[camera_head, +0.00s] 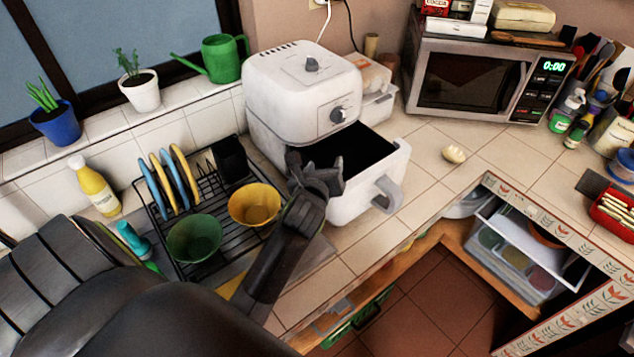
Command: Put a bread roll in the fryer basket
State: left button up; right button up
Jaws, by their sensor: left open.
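A white air fryer (300,92) stands on the tiled counter against the back wall. Its fryer basket (362,190) is pulled out toward the front right, with a dark inside and a grey handle (388,193). A small pale bread roll (454,154) lies on the counter to the right of the basket, apart from it. My left gripper (315,165) is open at the left side of the pulled-out basket, in front of the fryer body, and holds nothing visible. I cannot tell if it touches the basket. My right gripper is not in view.
A dish rack (205,205) with plates, a green bowl (194,239) and a yellow bowl (254,204) stands left of the basket. A microwave (485,80) is behind the roll. The counter around the roll is clear. An open cabinet lies below the counter edge.

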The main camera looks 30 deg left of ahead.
pick_arm(q)
jog(key=b+v, duration=0.1)
jog(key=v, duration=0.9)
jog(key=shift+w+r, duration=0.15)
jog(key=shift+r, duration=0.05)
jog(key=shift+f, duration=0.1)
